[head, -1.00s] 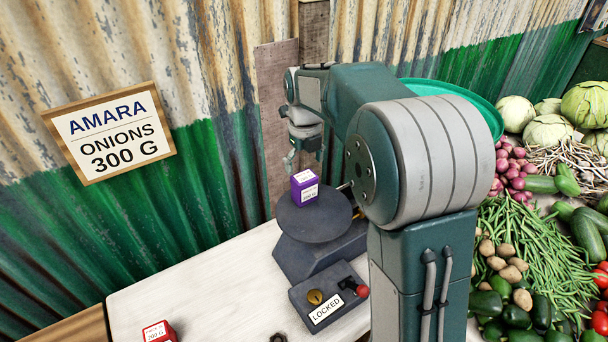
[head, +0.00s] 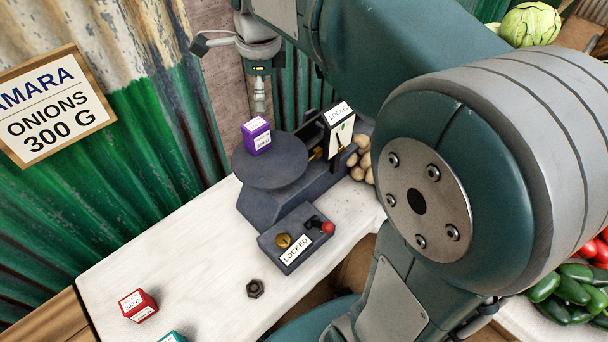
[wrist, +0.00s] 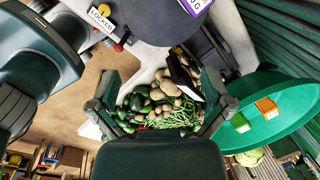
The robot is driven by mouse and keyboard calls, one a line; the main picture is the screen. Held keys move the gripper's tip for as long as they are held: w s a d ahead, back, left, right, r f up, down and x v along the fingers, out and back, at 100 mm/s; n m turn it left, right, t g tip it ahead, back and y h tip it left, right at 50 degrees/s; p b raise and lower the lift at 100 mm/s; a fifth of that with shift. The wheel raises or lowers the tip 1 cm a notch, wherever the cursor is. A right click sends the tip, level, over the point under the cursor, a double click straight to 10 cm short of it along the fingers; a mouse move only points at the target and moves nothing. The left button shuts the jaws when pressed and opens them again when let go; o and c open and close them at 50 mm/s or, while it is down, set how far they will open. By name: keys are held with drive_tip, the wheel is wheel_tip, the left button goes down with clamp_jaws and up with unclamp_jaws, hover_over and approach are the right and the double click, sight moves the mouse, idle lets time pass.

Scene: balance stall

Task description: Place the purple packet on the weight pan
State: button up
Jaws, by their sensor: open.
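The purple packet (head: 257,136) is a small box with a white label. It sits upright on the dark round weight pan (head: 270,170) of the balance, toward the pan's back edge. In the wrist view part of the purple packet (wrist: 194,7) shows at the top edge, on the dark pan (wrist: 160,22). My gripper (head: 260,104) appears above the packet in the head view, apart from it. In the wrist view the fingers of my gripper (wrist: 160,103) are spread wide with nothing between them.
A lock box with a red-knobbed lever (head: 295,243) reads LOCKED in front of the pan. A red packet (head: 138,305), a teal packet (head: 173,337) and a dark nut (head: 255,288) lie on the white counter. A green pan (wrist: 275,118) holds orange and green packets.

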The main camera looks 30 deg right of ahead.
drive_tip(key=s+f+n+t, duration=0.2)
drive_tip(key=s+n, duration=0.7)
drive_tip(key=n, duration=0.2)
drive_tip(key=s+f+n+t, duration=0.1)
drive_tip(key=s+f+n, duration=0.2)
drive_tip(key=s+n, duration=0.7)
drive_tip(key=shift+f+n+t, duration=0.25)
drive_tip(key=shift+n+t, duration=0.15)
drive_tip(key=shift+n, duration=0.3)
drive_tip(key=shift+a, duration=0.1)
